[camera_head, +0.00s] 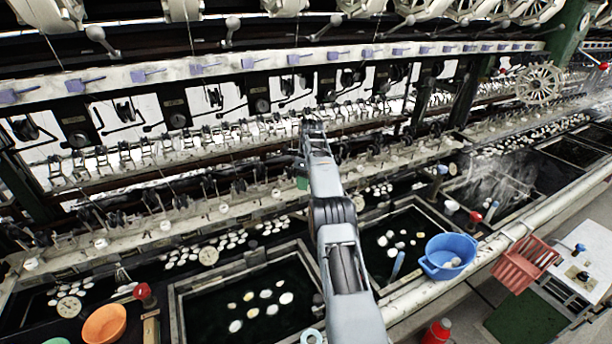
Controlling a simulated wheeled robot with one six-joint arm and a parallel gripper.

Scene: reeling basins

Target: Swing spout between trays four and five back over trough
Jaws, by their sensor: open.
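My arm reaches up from the bottom centre of the head view, and my gripper (311,122) is at its far end, over the row of small reeling fittings. It is small and partly merged with the fittings behind it; nothing shows held in it. The trays are dark water basins: one (178,312) left of my arm and one (437,212) right of it, both with pale cocoons floating. My arm hides the strip between these two. The trough with cocoons runs behind them. I cannot tell which spout is the one between trays four and five.
A blue basin (448,255) and a red basket (525,265) sit on the front rail at right. An orange bowl (104,325) and a red-knobbed tap (142,292) are at lower left. A red container (437,332) stands at the bottom. Machine rails and wheels fill the back.

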